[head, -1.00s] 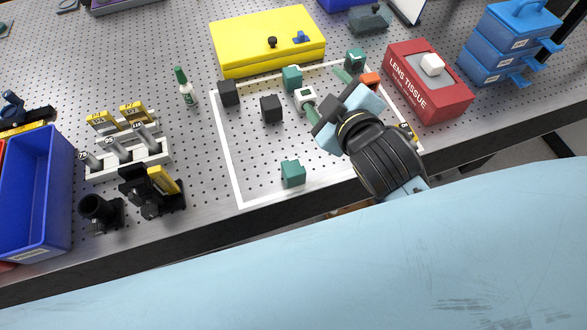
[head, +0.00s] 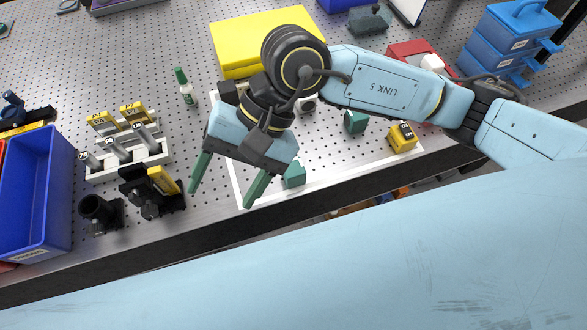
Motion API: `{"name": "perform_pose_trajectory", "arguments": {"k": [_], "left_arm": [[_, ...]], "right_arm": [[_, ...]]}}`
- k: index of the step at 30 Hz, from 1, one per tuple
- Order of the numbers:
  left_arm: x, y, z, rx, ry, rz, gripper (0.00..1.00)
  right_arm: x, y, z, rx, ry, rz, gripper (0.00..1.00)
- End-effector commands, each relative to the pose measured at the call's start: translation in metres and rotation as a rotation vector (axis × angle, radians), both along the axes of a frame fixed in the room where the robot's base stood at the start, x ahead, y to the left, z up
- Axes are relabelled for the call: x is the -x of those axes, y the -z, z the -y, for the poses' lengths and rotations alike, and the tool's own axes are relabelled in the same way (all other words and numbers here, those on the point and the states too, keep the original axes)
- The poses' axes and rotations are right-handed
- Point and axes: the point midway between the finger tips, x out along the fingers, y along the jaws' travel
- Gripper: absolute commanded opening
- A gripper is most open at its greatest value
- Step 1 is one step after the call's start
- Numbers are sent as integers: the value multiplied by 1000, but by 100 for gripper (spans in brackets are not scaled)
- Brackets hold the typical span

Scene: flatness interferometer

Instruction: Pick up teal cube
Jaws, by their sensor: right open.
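My right gripper (head: 220,198) is open, with two green fingers spread wide and pointing down toward the front edge of the table. Nothing shows between the fingers. One teal cube (head: 294,174) sits inside the white outline near its front side, just right of the nearer finger and partly covered by the gripper; I cannot tell whether they touch. Another teal cube (head: 355,122) stands further right inside the outline, below my forearm in the picture. My arm hides the back part of the outlined area. My left gripper is not in view.
A black mount with a yellow part (head: 162,182) and a white rack (head: 155,155) stand left of the gripper. A blue bin (head: 38,190) is far left.

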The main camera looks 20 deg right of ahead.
Motion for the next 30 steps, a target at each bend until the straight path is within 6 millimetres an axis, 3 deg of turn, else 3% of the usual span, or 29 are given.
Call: {"name": "perform_pose_trajectory", "arguments": {"k": [3,6,10,14,24,30], "left_arm": [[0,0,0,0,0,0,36],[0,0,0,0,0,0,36],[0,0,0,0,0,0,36],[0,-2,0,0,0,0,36],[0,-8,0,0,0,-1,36],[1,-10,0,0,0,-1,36]], "right_arm": [[-36,26,51,280,-115,222,65],[-58,32,85,458,-180,328,65],[-75,32,112,590,-224,392,65],[-79,43,120,631,-237,405,65],[-78,103,120,629,-235,403,65],[-78,116,120,628,-235,403,65]]}}
